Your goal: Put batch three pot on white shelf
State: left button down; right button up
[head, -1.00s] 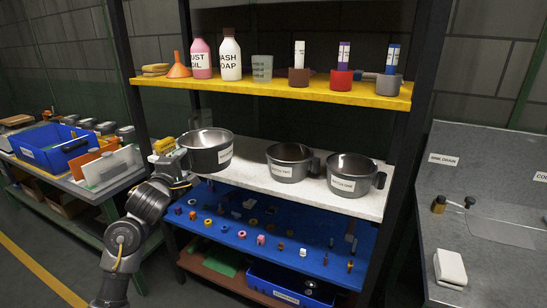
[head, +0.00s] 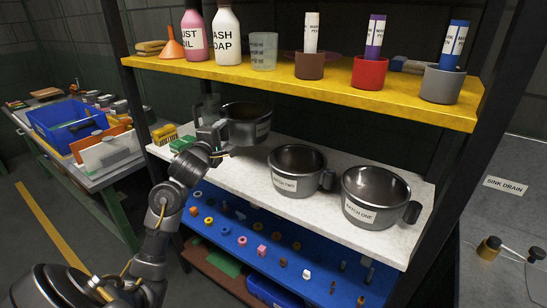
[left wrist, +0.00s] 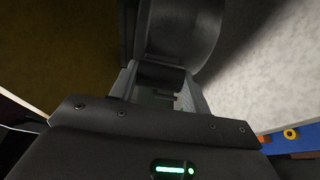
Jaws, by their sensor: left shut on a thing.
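My left gripper (head: 214,132) is shut on the handle of a dark metal pot (head: 247,127), the leftmost of three. This pot is upright over the left part of the white shelf (head: 225,169); I cannot tell whether its base touches the shelf. Its label is too small to read. In the left wrist view the pot (left wrist: 182,28) shows as a dark curved wall beyond the jaws (left wrist: 158,85). The pot labelled batch two (head: 297,171) and the pot labelled batch one (head: 374,196) stand to its right on the white shelf. My right gripper is out of view.
Small yellow and green boxes (head: 166,134) stand at the shelf's left end. The yellow shelf (head: 230,71) above holds bottles, a funnel and cups. A blue shelf (head: 218,208) with small parts lies below. Dark rack posts (head: 119,40) flank the shelves.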

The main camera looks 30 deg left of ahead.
aim_at(231, 139)
pick_arm(q)
jog(key=f, duration=0.2)
jog(key=f+b, duration=0.1)
jog(key=f, duration=0.1)
jog(key=shift+w+d, duration=0.2)
jog(key=shift+d, duration=0.05)
jog(key=shift+a+f+b, duration=0.15)
jog(key=shift+f+b, duration=0.2)
jog(key=shift+f, duration=2.65)
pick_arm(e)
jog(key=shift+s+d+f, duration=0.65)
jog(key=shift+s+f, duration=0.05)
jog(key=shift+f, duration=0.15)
